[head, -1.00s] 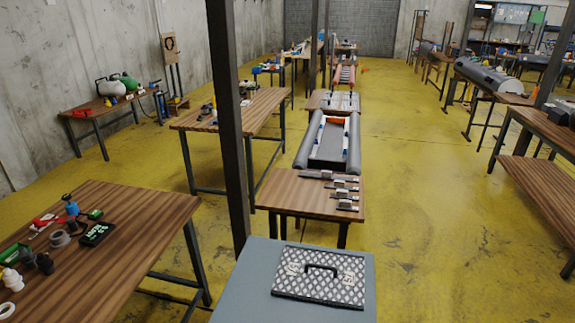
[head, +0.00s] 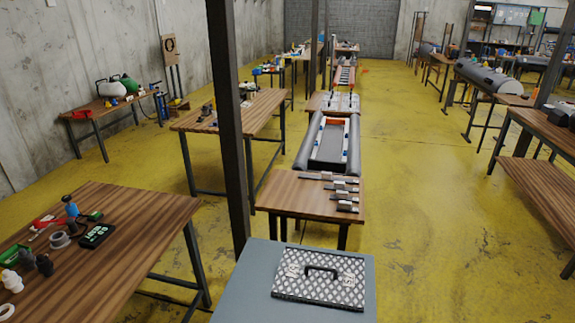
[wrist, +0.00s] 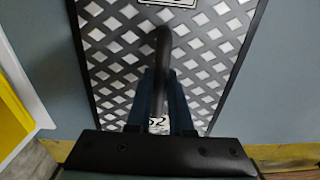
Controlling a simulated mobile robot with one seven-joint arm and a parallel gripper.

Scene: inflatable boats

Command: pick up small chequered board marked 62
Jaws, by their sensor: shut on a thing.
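The small chequered board (head: 300,289) is a flat panel with a black and pale diamond pattern, white labels and a dark bar handle. It lies on the grey table top (head: 245,290) at the bottom of the head view. In the wrist view the board (wrist: 112,48) fills the middle, with a white label reading like 62 or 52 partly hidden near the fingers. My gripper (wrist: 163,115) is shut on the board's dark handle (wrist: 162,60), one finger on each side. My gripper does not show in the head view.
A dark post (head: 230,130) rises just behind the grey table's left side. A wooden table (head: 130,225) with small tools stands at left. A wooden table (head: 290,205) with several grey pieces stands behind, before an inflatable boat (head: 300,155).

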